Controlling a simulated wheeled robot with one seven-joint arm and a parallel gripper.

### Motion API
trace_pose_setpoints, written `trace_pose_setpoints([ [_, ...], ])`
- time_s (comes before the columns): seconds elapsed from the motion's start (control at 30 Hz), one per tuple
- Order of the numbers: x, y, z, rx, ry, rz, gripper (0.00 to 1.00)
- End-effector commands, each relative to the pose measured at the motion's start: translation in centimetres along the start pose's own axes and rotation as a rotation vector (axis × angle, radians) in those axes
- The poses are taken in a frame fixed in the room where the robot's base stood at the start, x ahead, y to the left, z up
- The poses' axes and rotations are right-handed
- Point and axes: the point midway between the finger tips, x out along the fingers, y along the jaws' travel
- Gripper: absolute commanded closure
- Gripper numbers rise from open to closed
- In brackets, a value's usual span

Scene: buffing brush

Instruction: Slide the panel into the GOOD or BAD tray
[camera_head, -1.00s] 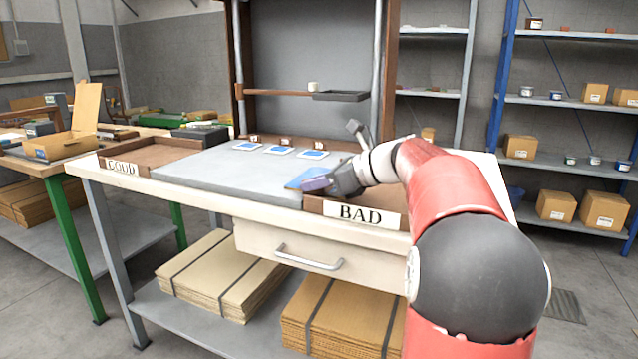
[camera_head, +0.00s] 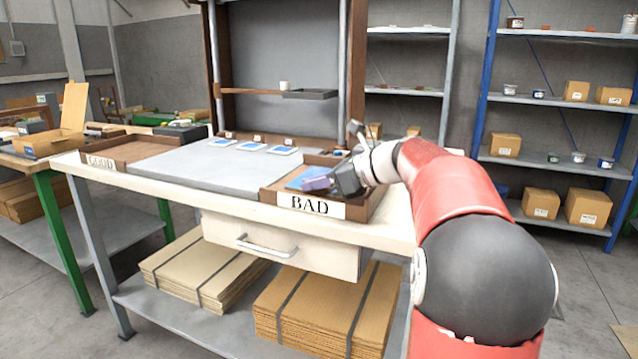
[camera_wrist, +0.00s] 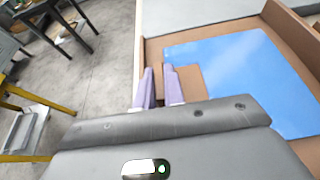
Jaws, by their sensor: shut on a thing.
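The blue panel (camera_head: 306,176) is over the BAD tray (camera_head: 267,195) at the right end of the bench. In the wrist view the panel (camera_wrist: 245,75) shows flat and large, inside the tray's brown walls (camera_wrist: 290,18). The exact grip is partly hidden, and I cannot tell whether the panel touches the tray floor. The GOOD tray (camera_head: 112,162) is at the left end of the bench and looks empty.
Between the trays is a clear grey work surface (camera_head: 190,167). Several small blue-and-white cards (camera_head: 253,147) lie along its back. A small dark shelf (camera_head: 310,94) hangs above. A drawer (camera_head: 280,250) is under the bench front, and shelving stands behind on the right.

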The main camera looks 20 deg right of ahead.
Motion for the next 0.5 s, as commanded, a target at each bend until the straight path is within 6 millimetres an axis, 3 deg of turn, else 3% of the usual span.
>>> trace_pose_setpoints([
  [0.43,0.07,0.06,0.05,-0.001,0.0,0.001,1.0],
  [0.47,0.07,0.06,0.05,-0.001,0.0,0.001,0.86],
  [0.5,0.07,0.06,0.05,-0.001,0.0,0.001,0.8],
])
